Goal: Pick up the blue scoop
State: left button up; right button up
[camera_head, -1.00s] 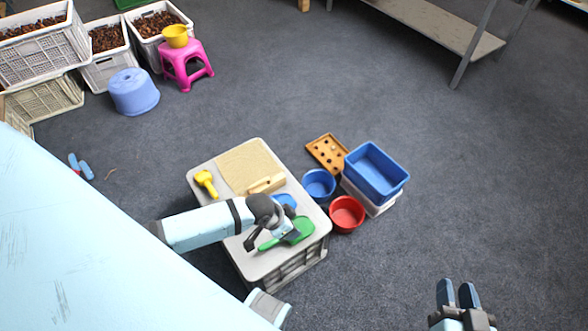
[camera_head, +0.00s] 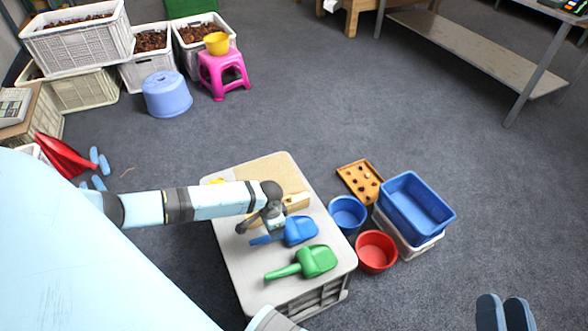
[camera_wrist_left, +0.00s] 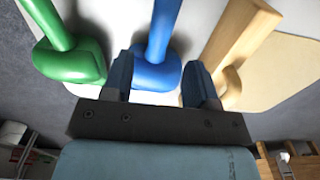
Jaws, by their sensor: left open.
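The blue scoop (camera_head: 300,231) lies on the grey top of a crate table (camera_head: 240,270), between a green scoop (camera_head: 317,261) and a wooden piece (camera_head: 297,202). My left gripper (camera_head: 258,222) is over the handle side of the blue scoop, partly covering it. In the left wrist view, the left gripper (camera_wrist_left: 160,80) is open and empty, with the blue scoop (camera_wrist_left: 155,68) showing between its fingers. I cannot tell how high the fingertips are above it. My right gripper (camera_head: 505,312) is at the bottom right edge, open and empty, away from the table.
Right of the table stand a blue bowl (camera_head: 347,214), a red bowl (camera_head: 376,251), a blue bin (camera_head: 417,206) and a wooden tray with holes (camera_head: 360,182). Crates of chestnuts and a pink stool (camera_head: 222,72) are at the back left.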

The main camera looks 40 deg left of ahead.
pick_arm(q)
jog(key=shift+f+b, duration=1.75)
jog(key=shift+f, duration=1.45)
jog(key=shift+s, duration=0.1)
pick_arm(e)
jog(key=f, duration=0.2)
jog(key=f+g, duration=0.1)
jog(key=f, duration=0.1)
jog(key=f+g, duration=0.1)
jog(key=shift+w+a+f, duration=0.1)
jog(key=shift+a+f, duration=0.15)
jog(key=shift+f, duration=0.15)
pick_arm(q)
grip_shut()
